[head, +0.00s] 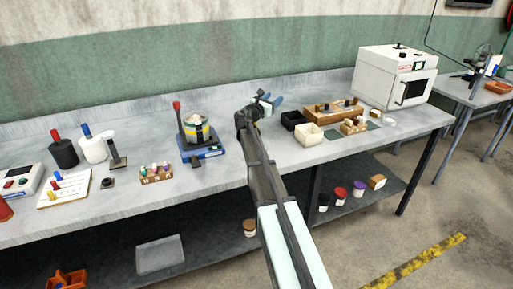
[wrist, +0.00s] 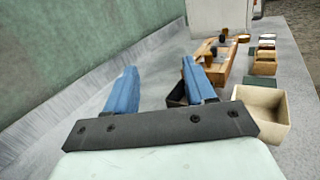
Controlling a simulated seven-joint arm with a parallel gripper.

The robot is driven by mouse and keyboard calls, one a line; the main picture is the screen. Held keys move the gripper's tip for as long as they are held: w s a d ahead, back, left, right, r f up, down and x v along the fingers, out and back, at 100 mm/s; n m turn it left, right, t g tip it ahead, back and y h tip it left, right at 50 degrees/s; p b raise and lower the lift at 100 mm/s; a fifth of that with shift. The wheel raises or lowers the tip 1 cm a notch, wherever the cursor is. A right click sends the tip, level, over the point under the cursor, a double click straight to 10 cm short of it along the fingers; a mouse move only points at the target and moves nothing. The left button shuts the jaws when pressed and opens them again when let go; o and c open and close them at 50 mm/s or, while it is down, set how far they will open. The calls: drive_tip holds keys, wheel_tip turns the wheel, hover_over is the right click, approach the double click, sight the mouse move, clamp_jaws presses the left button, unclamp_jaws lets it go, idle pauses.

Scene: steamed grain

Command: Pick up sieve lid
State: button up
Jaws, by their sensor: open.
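A round stack (head: 197,132) with a yellow and dark band sits on a blue-based device (head: 204,150) near the middle of the bench in the head view. Its pale round top (head: 195,118) looks like the sieve lid, but it is too small to be sure. My gripper (head: 270,100) is to the right of the stack and apart from it. Its blue fingers also show in the wrist view (wrist: 159,78), spread with nothing between them. The stack is not in the wrist view.
A black bin (head: 293,121) and a cream bin (head: 310,136) stand right of my gripper, with a wooden rack (head: 333,112) behind. A red-topped post (head: 177,108) rises beside the stack. A white oven (head: 394,76) stands at the bench's far right. The wall runs behind.

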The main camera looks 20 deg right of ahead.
drive_tip(key=s+d+r+m+g+y, duration=0.4)
drive_tip(key=s+d+r+m, duration=0.3)
drive_tip(key=s+d+m, duration=0.3)
drive_tip(key=s+a+f+m+y, duration=0.1)
drive_tip(key=a+f+m+y, duration=0.25)
drive_tip(key=a, duration=0.25)
drive_tip(key=a+f+m+g+y, duration=0.1)
drive_tip(key=a+f+m+y, duration=0.1)
drive_tip(key=a+y, duration=0.35)
drive_tip(key=s+a+f+m+y, duration=0.1)
drive_tip(key=a+f+m+y, duration=0.25)
drive_tip(key=a, duration=0.25)
drive_tip(key=shift+m+g+y, duration=0.3)
drive_tip(key=shift+m+y, duration=0.05)
drive_tip(key=shift+m, duration=0.45)
drive_tip(key=x, duration=0.8)
drive_tip(key=a+x, duration=0.1)
drive_tip(key=x, duration=0.4)
drive_tip(key=shift+c, duration=0.3)
clamp_jaws()
